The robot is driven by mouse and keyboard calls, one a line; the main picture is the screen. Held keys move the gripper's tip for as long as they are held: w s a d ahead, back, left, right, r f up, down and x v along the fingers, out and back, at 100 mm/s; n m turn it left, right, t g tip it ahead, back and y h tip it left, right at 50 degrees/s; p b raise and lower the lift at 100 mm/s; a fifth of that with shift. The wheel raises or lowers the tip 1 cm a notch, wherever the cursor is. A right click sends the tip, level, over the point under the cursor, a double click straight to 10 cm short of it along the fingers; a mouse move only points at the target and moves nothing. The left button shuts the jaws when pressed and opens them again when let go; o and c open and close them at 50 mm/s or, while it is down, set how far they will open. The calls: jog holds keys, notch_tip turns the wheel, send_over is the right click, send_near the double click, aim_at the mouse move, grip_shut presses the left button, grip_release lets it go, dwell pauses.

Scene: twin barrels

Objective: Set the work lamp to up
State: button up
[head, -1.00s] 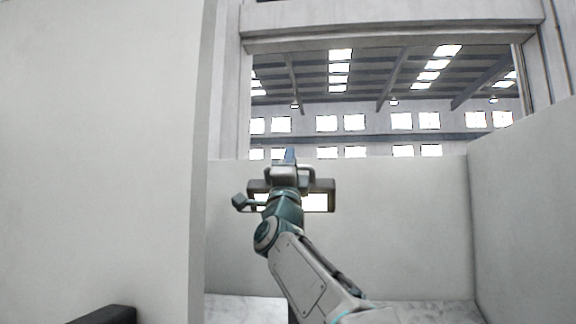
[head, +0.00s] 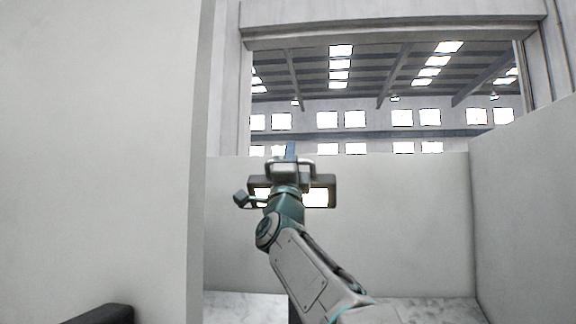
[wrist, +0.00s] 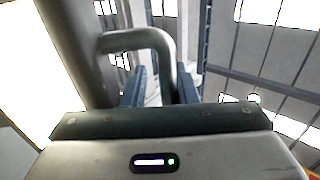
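The work lamp (head: 319,196) is a dark-framed, wide lamp with a bright, lit face in the middle of the head view. My wrist hides its centre. My gripper (head: 290,150) is in front of the lamp, with its blue fingers pointing up past its top edge. A grey looped bar (head: 306,171) shows beside the gripper. In the wrist view, the bar (wrist: 140,38) bends over and one leg comes down near the right finger. The two blue fingers of my gripper (wrist: 158,92) are apart, with a gap visible between them. Contact with the bar is unclear.
A pale wall (head: 100,140) stands close on the left. A low pale wall (head: 400,220) lies behind the lamp, and another (head: 525,190) closes the right side. A small dark block on a stalk (head: 241,198) sticks out left of my wrist.

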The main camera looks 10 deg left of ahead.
jog(key=b+v, duration=0.9)
jog(key=v, duration=0.4)
jog(key=shift+s+f, duration=0.25)
jog(key=shift+f, duration=0.1)
